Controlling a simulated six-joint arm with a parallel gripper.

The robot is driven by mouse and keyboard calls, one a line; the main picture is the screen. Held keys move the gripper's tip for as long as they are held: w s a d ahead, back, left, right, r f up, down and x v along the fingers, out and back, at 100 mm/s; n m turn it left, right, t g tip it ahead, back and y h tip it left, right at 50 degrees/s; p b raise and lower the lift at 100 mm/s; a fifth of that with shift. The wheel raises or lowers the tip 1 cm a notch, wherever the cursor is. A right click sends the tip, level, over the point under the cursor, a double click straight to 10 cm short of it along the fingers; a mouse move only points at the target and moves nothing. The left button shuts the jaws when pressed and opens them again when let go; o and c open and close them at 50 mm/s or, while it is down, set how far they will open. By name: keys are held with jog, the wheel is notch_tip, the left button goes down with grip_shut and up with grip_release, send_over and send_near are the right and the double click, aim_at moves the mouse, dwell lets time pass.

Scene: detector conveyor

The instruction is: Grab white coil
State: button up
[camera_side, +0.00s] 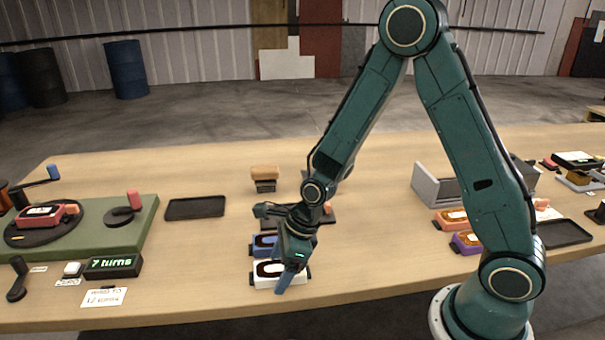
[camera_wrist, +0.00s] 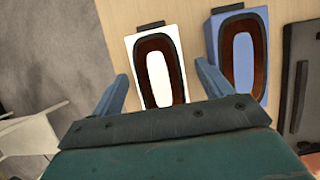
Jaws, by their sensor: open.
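The white coil (camera_side: 264,281) lies on the table near its front edge, a white block with a dark oval winding on top. In the wrist view the white coil (camera_wrist: 133,47) sits ahead of my gripper, in line with the gap between the fingers. My gripper (camera_side: 284,283) is low over the coil in the side view and partly hides it. In the wrist view my gripper (camera_wrist: 162,83) is open, its blue fingers to either side of the white coil's near part. I cannot tell whether they touch it. The blue coil (camera_wrist: 264,88) lies close to the right.
A winder on a green base (camera_side: 140,225) stands at left, with a display (camera_side: 113,266) reading "7 turns". A black tray (camera_side: 195,208) lies behind. An orange coil (camera_side: 441,222) and a purple coil (camera_side: 462,246) lie at right. Bare table surrounds the front coils at left.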

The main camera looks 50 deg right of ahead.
aim_at(280, 267)
jog(key=c, duration=1.2)
jog(key=shift+c, duration=0.2)
jog(key=shift+r, duration=0.2)
notch_tip(280, 267, up, 20)
jog(key=shift+w+d, duration=0.1)
dwell(0.6)
